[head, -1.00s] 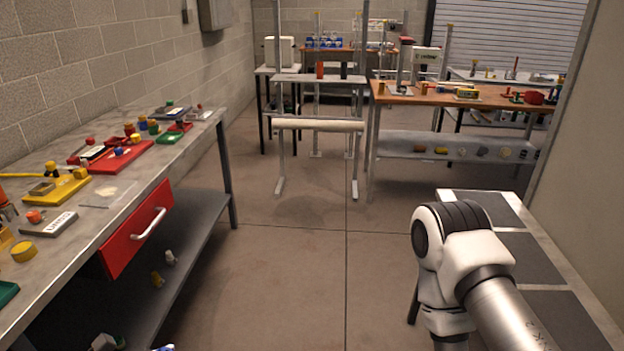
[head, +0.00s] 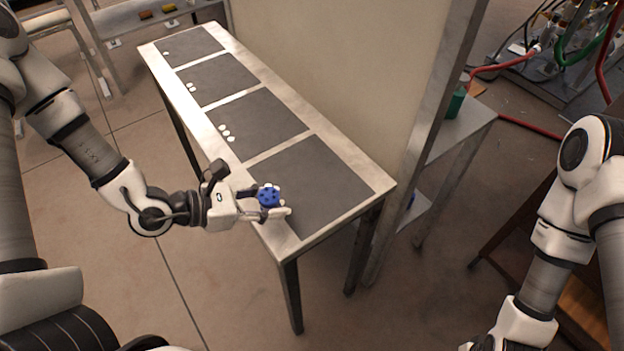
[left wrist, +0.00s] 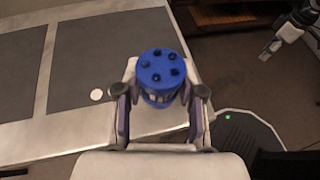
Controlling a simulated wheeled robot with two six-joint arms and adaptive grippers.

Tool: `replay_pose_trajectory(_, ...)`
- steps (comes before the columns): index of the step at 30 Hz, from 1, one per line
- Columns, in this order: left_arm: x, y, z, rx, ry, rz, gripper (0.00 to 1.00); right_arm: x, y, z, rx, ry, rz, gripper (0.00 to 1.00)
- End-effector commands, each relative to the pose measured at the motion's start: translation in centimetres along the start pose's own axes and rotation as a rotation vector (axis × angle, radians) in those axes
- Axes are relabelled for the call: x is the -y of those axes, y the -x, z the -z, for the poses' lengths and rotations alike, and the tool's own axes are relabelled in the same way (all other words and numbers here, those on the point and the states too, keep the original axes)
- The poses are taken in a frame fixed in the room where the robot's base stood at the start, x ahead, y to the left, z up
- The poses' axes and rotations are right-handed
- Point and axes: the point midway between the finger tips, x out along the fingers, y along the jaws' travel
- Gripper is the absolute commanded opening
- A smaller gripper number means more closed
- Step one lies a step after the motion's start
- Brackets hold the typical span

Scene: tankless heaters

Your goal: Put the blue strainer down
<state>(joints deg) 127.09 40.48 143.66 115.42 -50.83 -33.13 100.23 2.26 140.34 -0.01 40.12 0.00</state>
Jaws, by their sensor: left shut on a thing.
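The blue strainer (head: 269,195) is a small round blue piece with dark holes or studs on its top. My left gripper (head: 272,204) is shut on it, at the near end of the long narrow table (head: 236,163). In the left wrist view the strainer (left wrist: 161,75) sits upright between the two fingers of the left gripper (left wrist: 160,100), over the table's edge strip. I cannot tell whether its underside touches the table. My right arm is at the right of the head view, its gripper out of frame there.
The table carries several dark grey panels, the nearest one (head: 312,178) bare. A wall panel (head: 345,60) rises along the table's far side. A green bottle (head: 455,103) stands on a shelf to the right.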

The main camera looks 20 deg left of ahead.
Motion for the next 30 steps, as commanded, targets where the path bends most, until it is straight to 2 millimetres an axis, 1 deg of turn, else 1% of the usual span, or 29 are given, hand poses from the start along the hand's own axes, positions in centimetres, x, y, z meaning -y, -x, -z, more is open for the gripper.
replay_pose_trajectory(1,-0.7,-1.1,0.0,-0.008,-0.011,0.004,0.02,0.0,-0.1,-0.1,0.002,0.0,0.0,0.4)
replay_pose_trajectory(3,-1.5,-2.4,-0.4,-0.008,-0.011,0.007,0.02,0.0,0.0,0.0,0.0,0.0,0.0,0.4)
replay_pose_trajectory(5,-2.6,-3.7,-0.9,-0.009,-0.011,0.005,0.02,0.0,0.3,0.0,-0.001,0.0,0.0,0.4)
replay_pose_trajectory(9,-5.2,-7.1,-2.1,-0.005,-0.009,0.005,0.02,0.0,1.0,0.0,0.0,0.0,0.0,0.4)
replay_pose_trajectory(13,-7.0,-9.5,-2.7,-0.004,-0.005,0.003,0.02,0.0,1.5,0.0,0.0,0.0,0.0,0.4)
replay_pose_trajectory(15,-7.5,-10.2,-2.8,-0.003,-0.001,0.002,0.02,0.0,1.6,0.0,0.0,0.0,0.0,0.4)
replay_pose_trajectory(17,-7.7,-10.6,-2.3,-0.003,0.001,0.002,0.02,0.0,1.7,0.0,0.0,0.0,0.0,0.4)
replay_pose_trajectory(21,-7.6,-11.5,-0.1,-0.003,0.004,0.003,0.02,0.0,2.2,0.0,0.0,0.0,0.0,0.4)
replay_pose_trajectory(22,-7.6,-11.6,0.2,-0.003,0.003,0.003,0.02,0.0,2.2,0.0,0.0,0.0,0.0,0.4)
replay_pose_trajectory(30,-7.7,-11.8,0.6,-0.002,0.001,0.001,0.02,0.0,1.9,0.0,0.0,-0.001,0.0,0.4)
